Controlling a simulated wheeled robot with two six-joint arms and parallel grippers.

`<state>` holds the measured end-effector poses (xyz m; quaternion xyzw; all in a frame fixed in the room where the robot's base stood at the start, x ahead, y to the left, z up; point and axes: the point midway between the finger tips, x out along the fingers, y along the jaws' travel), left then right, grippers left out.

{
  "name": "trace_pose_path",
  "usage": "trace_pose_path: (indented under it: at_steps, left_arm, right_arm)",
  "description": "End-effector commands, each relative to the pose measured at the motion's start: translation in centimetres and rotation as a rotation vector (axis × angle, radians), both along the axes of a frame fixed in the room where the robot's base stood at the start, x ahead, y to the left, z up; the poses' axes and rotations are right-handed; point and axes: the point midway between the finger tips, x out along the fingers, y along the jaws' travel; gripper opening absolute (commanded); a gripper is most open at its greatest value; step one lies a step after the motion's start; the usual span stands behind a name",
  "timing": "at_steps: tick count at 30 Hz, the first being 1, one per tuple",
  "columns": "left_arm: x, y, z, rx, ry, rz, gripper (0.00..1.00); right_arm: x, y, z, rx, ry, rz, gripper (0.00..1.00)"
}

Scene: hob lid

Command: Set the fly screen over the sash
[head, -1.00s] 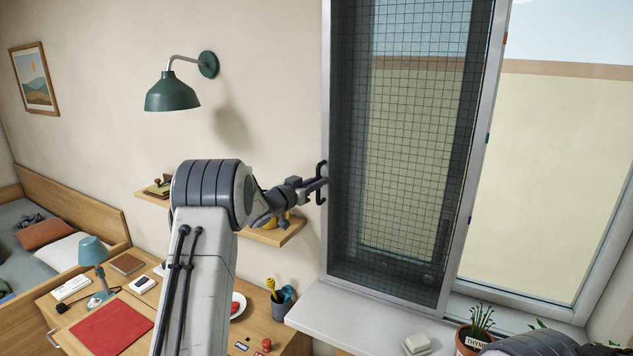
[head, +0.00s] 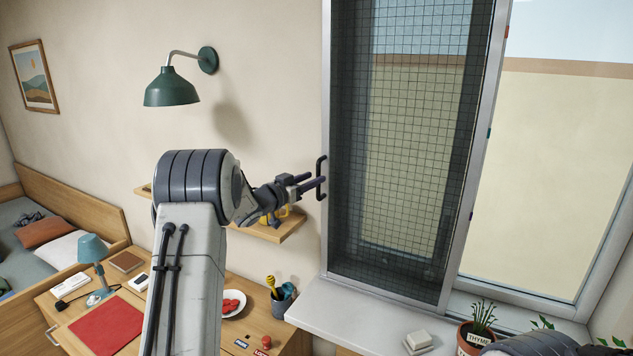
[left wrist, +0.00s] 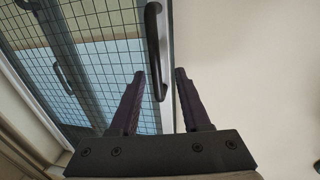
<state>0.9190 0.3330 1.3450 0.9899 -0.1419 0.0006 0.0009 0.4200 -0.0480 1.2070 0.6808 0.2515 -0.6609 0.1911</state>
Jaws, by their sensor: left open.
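The fly screen (head: 415,150) is a tall dark mesh in a pale grey frame. It stands upright over the left part of the window, and its mesh also shows in the left wrist view (left wrist: 92,55). A black bar handle (head: 321,165) is on its left edge. My left gripper (head: 321,182) is open at this handle. In the left wrist view the handle (left wrist: 153,45) shows between the two fingertips, nearer the left one. Contact cannot be told. The sash behind the mesh is seen only dimly. My right gripper is out of view.
The right window pane (head: 545,170) is uncovered by mesh. The sill (head: 350,312) below holds a white block (head: 417,341) and a potted herb (head: 480,335). A wall shelf (head: 270,233) is behind my left wrist. A desk and green wall lamp (head: 172,88) are at left.

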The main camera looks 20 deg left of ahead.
Motion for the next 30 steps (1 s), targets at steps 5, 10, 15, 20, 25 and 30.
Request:
trace_pose_path:
  at_steps: [5, 10, 15, 20, 25, 30]
  left_arm:
    - [-3.7, 1.2, -0.4, 0.001, -0.001, 0.004, 0.47]
    - [-6.2, 1.9, -0.2, 0.001, -0.002, 0.003, 0.47]
    - [-7.2, 2.1, 0.0, 0.0, -0.002, 0.001, 0.47]
    - [-7.3, 2.2, 0.0, 0.001, -0.001, 0.0, 0.47]
    - [-7.3, 2.2, 0.0, 0.001, -0.001, 0.001, 0.47]
    - [-7.2, 2.0, 0.0, 0.001, 0.0, 0.002, 0.47]
  right_arm:
    - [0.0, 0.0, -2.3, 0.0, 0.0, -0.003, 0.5]
    - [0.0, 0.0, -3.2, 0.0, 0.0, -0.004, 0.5]
    - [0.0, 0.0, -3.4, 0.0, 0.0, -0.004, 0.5]
    - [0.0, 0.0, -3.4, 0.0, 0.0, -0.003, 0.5]
    - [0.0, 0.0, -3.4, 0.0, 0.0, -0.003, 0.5]
    - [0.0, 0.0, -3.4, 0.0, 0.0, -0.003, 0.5]
